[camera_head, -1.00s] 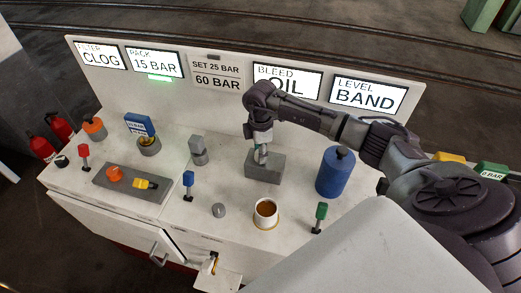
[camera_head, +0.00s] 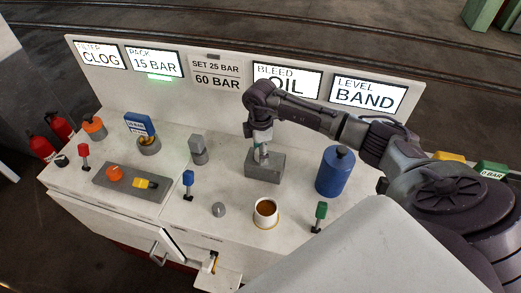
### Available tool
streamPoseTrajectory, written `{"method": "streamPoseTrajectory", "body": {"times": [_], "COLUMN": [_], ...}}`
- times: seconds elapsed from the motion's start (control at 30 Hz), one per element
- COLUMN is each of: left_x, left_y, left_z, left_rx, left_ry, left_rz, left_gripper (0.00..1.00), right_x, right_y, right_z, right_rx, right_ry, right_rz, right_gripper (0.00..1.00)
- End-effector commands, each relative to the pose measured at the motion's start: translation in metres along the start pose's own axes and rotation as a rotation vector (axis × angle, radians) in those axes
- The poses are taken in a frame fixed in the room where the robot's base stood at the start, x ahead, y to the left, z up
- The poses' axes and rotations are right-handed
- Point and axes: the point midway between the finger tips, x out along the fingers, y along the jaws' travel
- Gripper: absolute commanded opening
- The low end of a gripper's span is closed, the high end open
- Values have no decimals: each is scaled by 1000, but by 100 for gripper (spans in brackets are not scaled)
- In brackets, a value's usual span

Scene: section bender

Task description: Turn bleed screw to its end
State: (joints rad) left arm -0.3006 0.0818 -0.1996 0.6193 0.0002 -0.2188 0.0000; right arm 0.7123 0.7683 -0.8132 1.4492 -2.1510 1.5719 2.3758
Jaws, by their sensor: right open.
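My right gripper (camera_head: 262,155) points down at the top of a grey block (camera_head: 266,171), under the BLEED panel (camera_head: 288,80), which reads OIL. The gripper is open. The bleed screw cannot be made out; the fingers cover the top of the block there. I cannot tell whether the fingertips touch anything. My left gripper is not in view.
A blue canister (camera_head: 334,172) stands right of the block. A cup of brown liquid (camera_head: 266,212) and a green-topped lever (camera_head: 320,211) are in front. A grey post (camera_head: 198,150) and a blue-topped lever (camera_head: 188,180) stand to the left.

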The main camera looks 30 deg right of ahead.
Motion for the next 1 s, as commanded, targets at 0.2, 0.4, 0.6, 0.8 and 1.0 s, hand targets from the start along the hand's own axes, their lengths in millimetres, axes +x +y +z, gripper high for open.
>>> {"method": "streamPoseTrajectory", "body": {"times": [0.2, 0.4, 0.6, 0.8, 1.0], "left_x": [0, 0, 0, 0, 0], "left_y": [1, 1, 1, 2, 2], "left_z": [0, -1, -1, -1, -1], "left_rx": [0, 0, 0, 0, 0], "left_ry": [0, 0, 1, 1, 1], "left_rz": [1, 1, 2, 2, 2], "left_gripper": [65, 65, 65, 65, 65], "right_x": [-29, -73, -106, -119, -119], "right_y": [2, 2, 1, 0, 0], "right_z": [0, 0, 0, 0, 0], "right_rx": [1, 1, 0, 1, 1], "right_ry": [1, 1, 2, 1, 0], "right_rz": [6, 6, 5, 1, 1], "right_gripper": [65, 65, 65, 65, 65]}}
